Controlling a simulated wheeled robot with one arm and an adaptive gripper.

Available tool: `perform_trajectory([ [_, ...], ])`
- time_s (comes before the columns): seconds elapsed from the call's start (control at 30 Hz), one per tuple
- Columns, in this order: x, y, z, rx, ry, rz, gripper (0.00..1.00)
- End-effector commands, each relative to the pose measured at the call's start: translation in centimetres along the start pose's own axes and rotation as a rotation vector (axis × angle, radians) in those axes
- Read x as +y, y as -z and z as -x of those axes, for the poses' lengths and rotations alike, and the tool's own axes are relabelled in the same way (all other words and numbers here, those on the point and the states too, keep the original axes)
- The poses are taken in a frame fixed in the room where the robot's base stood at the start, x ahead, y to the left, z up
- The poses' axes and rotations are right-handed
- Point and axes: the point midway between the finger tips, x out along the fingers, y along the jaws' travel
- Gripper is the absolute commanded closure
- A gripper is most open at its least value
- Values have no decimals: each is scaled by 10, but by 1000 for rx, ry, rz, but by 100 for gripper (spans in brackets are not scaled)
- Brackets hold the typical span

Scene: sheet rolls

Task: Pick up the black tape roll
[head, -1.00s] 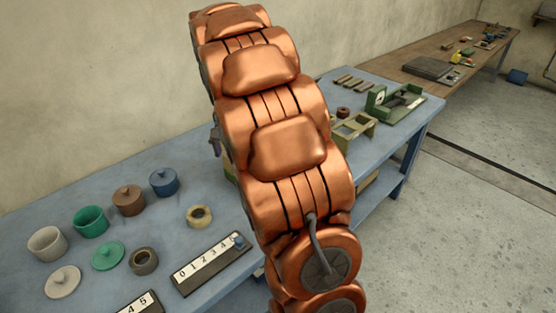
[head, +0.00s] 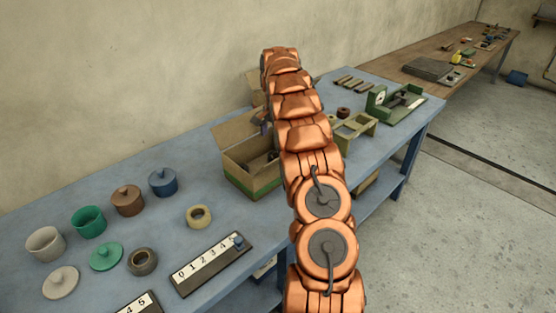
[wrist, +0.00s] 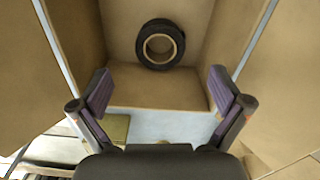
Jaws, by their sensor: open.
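The black tape roll (wrist: 160,44), a black ring with a tan core, is inside an open cardboard box in the wrist view. The cardboard box (head: 250,181) stands on the blue table in the head view, its flaps up, its right part covered by my arm. The box wall (wrist: 85,40) also shows in the wrist view. My gripper (wrist: 160,85) is open and empty, its two fingers spread wide below the roll in the picture and not touching it. In the head view my gripper is mostly hidden by my arm.
A tan roll (head: 199,216) and a dark grey roll (head: 143,261) lie on the blue table (head: 215,150). Pots and lidded jars stand at the left. A numbered strip (head: 210,263) lies in front. Green fixtures (head: 395,103) stand right of my arm.

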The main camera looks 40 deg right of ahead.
Motion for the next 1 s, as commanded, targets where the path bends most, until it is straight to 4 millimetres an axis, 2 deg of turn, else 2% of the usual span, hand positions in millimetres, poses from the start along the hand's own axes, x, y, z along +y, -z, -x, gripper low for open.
perform_trajectory([
  [0.2, 0, 10, -10, -4, 7, -25, 0],
  [0.57, 0, 10, -37, -3, 8, -25, 0],
  [1.0, 1, 11, -83, -5, 8, -25, 0],
])
